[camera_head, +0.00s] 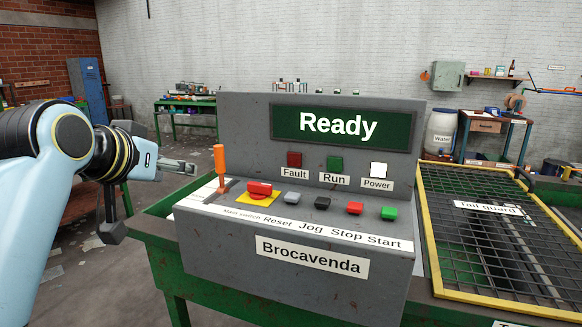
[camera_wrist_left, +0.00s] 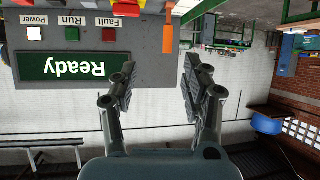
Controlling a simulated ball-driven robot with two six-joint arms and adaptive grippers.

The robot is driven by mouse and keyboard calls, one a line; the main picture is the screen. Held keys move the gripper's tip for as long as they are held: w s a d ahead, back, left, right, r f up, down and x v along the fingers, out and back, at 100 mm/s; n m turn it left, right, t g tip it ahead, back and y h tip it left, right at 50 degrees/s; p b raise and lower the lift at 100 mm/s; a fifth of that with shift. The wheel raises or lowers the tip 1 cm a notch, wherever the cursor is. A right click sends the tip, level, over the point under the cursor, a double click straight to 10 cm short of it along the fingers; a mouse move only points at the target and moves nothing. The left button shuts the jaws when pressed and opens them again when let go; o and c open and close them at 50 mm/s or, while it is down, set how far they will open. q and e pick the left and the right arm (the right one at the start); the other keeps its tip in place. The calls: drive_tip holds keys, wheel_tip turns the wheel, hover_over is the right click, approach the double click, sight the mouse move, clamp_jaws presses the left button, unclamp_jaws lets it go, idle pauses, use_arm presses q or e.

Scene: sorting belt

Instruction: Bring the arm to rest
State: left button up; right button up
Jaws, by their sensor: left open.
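My left gripper (camera_head: 178,166) reaches in from the left, just left of the grey control box (camera_head: 240,130). It is open and empty; its spread fingers show in the left wrist view (camera_wrist_left: 157,84). The fingers are near the orange-handled lever (camera_head: 220,160), which stands upright at the box's left side. They appear apart from it. The wrist view is upside down and shows the orange handle (camera_wrist_left: 168,36) beyond the fingers. My right arm is not in view.
The green display (camera_head: 338,126) reads "Ready". The Power lamp (camera_head: 378,169) is white. A yellow-framed mesh tail guard (camera_head: 487,208) lies right. Open floor lies left.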

use_arm(q)
drive_tip(key=s+a+f+g+y+b, duration=0.1)
drive_tip(key=s+f+g+b, duration=0.4)
drive_tip(key=f, duration=1.3)
drive_tip(key=s+a+f+b, duration=0.2)
drive_tip(key=s+f, duration=0.6)
drive_tip(key=f, duration=0.9)
drive_tip(key=s+a+f+g+y+b, duration=0.1)
drive_tip(key=s+f+g+b, duration=0.4)
drive_tip(key=f, duration=1.3)
drive_tip(key=s+a+f+b, duration=0.1)
drive_tip(key=s+a+f, duration=0.1)
drive_tip(key=s+f, duration=0.6)
drive_tip(key=s+a+f+n+g+b, duration=0.1)
drive_tip(key=s+f, duration=0.7)
drive_tip(key=s, duration=0.8)
drive_tip(key=s+a+f+b, duration=0.1)
drive_tip(key=s+a+f, duration=0.2)
drive_tip(key=s+f, duration=0.5)
drive_tip(key=shift+s+a+f+y+b, duration=0.15)
drive_tip(key=shift+s+a+y+b, duration=0.25)
drive_tip(key=shift+s, duration=1.9)
